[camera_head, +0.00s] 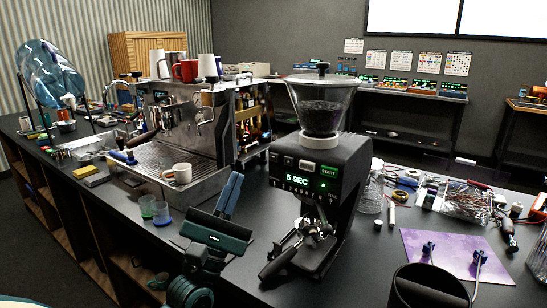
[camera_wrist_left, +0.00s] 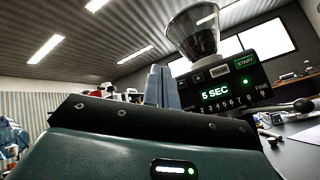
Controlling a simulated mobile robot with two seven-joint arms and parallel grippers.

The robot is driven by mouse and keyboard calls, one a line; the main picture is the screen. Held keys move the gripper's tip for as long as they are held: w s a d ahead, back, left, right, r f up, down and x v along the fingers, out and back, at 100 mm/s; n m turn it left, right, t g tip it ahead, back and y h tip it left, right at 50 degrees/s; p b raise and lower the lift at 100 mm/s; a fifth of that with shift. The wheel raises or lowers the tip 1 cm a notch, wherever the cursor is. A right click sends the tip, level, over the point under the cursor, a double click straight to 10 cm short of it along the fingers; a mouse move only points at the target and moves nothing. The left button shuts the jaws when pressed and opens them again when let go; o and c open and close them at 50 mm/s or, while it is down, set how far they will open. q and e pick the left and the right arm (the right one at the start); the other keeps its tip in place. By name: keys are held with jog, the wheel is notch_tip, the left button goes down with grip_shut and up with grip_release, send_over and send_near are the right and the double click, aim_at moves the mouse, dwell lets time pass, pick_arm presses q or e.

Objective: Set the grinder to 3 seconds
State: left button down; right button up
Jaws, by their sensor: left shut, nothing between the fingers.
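The black grinder (camera_head: 345,175) stands on the dark counter with a clear hopper (camera_head: 322,105) of beans on top. Its display (camera_head: 297,181) reads 5 SEC, and also shows in the left wrist view (camera_wrist_left: 215,94). A row of small digits runs below the display. My left gripper (camera_head: 233,178) is shut and empty, left of the grinder panel and apart from it. In the left wrist view its fingers (camera_wrist_left: 160,72) show left of the panel.
A steel espresso machine (camera_head: 190,125) with a white cup (camera_head: 179,173) stands to the left. A black round container (camera_head: 428,287), a purple mat (camera_head: 455,250) and loose tools lie right of the grinder.

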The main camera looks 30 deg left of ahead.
pick_arm(q)
jog(key=w+b, duration=0.1)
jog(key=w, duration=0.7)
jog(key=shift+w+d, duration=0.35)
jog(key=shift+w, duration=0.05)
jog(key=shift+w, duration=0.1)
dwell(1.9)
jog(key=shift+w+b, duration=0.3)
jog(key=shift+b, duration=0.05)
jog(key=shift+w, duration=0.35)
dwell(0.5)
jog(key=shift+s, duration=0.75)
jog(key=shift+s+a+p, duration=0.2)
jog(key=shift+s+p, duration=0.15)
jog(key=shift+s, duration=2.15)
